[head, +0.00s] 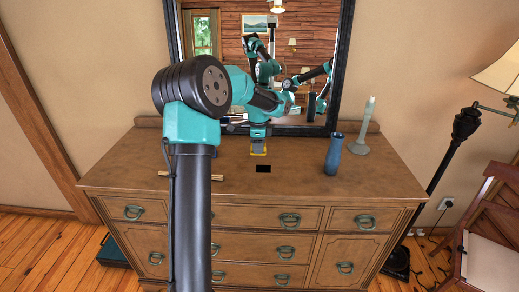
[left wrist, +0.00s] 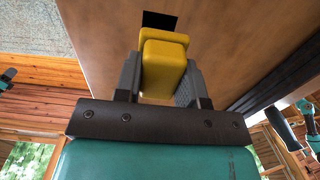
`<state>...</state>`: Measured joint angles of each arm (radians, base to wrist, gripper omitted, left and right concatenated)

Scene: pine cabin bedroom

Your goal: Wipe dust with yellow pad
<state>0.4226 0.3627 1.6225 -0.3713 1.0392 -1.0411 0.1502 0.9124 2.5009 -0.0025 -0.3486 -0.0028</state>
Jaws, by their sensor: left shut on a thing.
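My left gripper (head: 258,149) is above the top of the wooden dresser (head: 300,184), toward its back middle. It is shut on the yellow pad (head: 258,154). In the left wrist view the pad (left wrist: 163,52) sits between the two grey fingers of the left gripper (left wrist: 160,82). A small black rectangular patch (head: 263,169) lies flat on the dresser top, just in front of the pad; it also shows beyond the pad in the left wrist view (left wrist: 160,20). I cannot tell whether the pad touches the wood. No other dust is clear. My right gripper is not directly in view.
A thin wooden item (head: 217,178) lies partly behind my left arm. A black-framed mirror (head: 339,60) rises behind. The dresser's front right is clear.

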